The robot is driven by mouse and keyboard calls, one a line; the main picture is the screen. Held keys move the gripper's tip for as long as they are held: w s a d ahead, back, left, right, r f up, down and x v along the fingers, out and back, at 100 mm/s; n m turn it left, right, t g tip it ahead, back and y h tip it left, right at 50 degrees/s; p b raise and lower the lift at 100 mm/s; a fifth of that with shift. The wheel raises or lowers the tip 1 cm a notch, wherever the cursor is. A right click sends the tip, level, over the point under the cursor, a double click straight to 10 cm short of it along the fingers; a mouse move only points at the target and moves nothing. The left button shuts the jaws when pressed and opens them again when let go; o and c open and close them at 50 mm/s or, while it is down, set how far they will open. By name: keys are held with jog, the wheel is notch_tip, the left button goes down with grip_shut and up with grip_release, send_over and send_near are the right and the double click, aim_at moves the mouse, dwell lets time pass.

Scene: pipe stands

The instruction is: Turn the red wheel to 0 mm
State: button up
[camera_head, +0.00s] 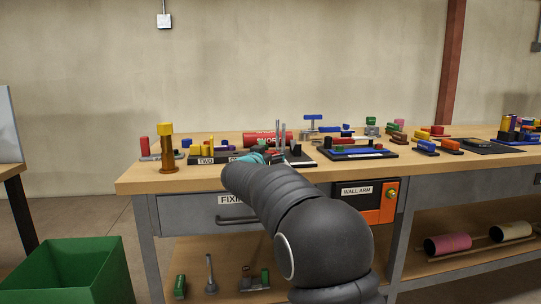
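I cannot make out a red wheel for certain; my dark arm covers part of the bench top. A red cylinder (268,138) with white lettering lies on the bench just behind the end of my arm. My gripper (262,157) is small and mostly hidden behind my arm. Teal parts show there, low over the bench, close to a black base plate (303,160) with upright grey posts. Whether its fingers are open or touch anything is too small to tell.
A brown post with a yellow cap (166,148) stands at the bench's left end. A tray labelled TWO (206,161) is left of my gripper. A black tray with blue parts (357,154) is to the right. A green bin (75,270) stands on the floor at left.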

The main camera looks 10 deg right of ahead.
jog(key=v, duration=1.2)
jog(key=shift+f, duration=0.1)
